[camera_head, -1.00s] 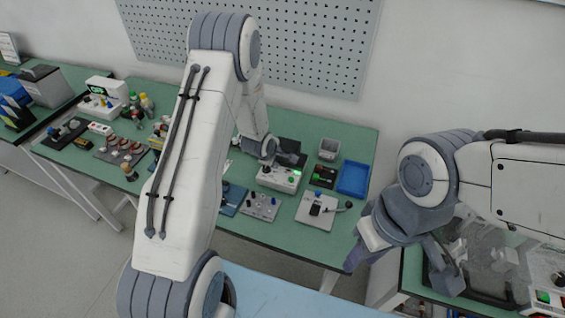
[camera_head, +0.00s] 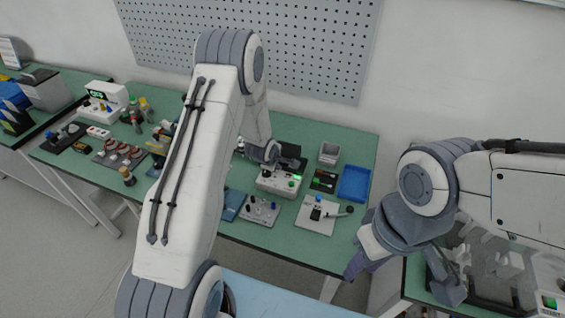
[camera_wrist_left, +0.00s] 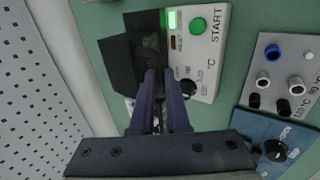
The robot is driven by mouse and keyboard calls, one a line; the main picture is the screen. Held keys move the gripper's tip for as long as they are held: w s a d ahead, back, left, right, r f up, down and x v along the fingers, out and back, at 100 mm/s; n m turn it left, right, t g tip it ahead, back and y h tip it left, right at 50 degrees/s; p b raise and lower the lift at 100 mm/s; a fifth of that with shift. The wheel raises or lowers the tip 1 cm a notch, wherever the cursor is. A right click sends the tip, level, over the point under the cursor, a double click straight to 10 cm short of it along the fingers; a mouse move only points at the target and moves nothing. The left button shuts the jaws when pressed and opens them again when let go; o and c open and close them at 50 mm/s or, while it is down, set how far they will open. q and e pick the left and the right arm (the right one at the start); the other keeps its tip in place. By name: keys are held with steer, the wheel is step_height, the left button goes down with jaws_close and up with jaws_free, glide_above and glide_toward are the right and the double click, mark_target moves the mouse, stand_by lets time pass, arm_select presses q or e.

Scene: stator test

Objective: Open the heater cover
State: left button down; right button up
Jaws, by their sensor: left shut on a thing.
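The heater is a white box (camera_head: 278,184) with a green button, in the middle of the bench in the head view. In the left wrist view its panel (camera_wrist_left: 212,45) shows a lit green display, a green START button and a black °C knob. Its black cover (camera_wrist_left: 118,65) stands beside the panel. My left gripper (camera_wrist_left: 154,72) is shut with its fingertips at the dark cover part; the exact grip spot is hidden between the fingers. In the head view my left gripper (camera_head: 271,155) is at the heater's back. My right gripper (camera_head: 356,264) hangs right of the bench, away from the heater.
A blue tray (camera_head: 354,184), a grey bin (camera_head: 329,153) and a white switch plate (camera_head: 316,216) lie right of the heater. A grey panel with knobs (camera_head: 260,211) is in front. A pegboard wall (camera_head: 310,50) stands behind. My left arm hides part of the bench.

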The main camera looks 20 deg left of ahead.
arm_select(q)
steer(key=shift+w+r+p, duration=0.35)
steer(key=shift+r+p, duration=0.2)
steer(key=shift+r, duration=0.05)
steer(key=shift+w+r+p, duration=0.3)
steer(key=shift+r+p, duration=0.25)
steer(key=shift+r, duration=0.05)
steer(key=shift+w, duration=0.1)
steer(key=shift+w+r+p, duration=0.8)
steer(key=shift+r+p, duration=0.2)
steer(key=shift+p, duration=0.1)
steer(key=shift+w+f, duration=0.1)
steer(key=shift+w, duration=0.1)
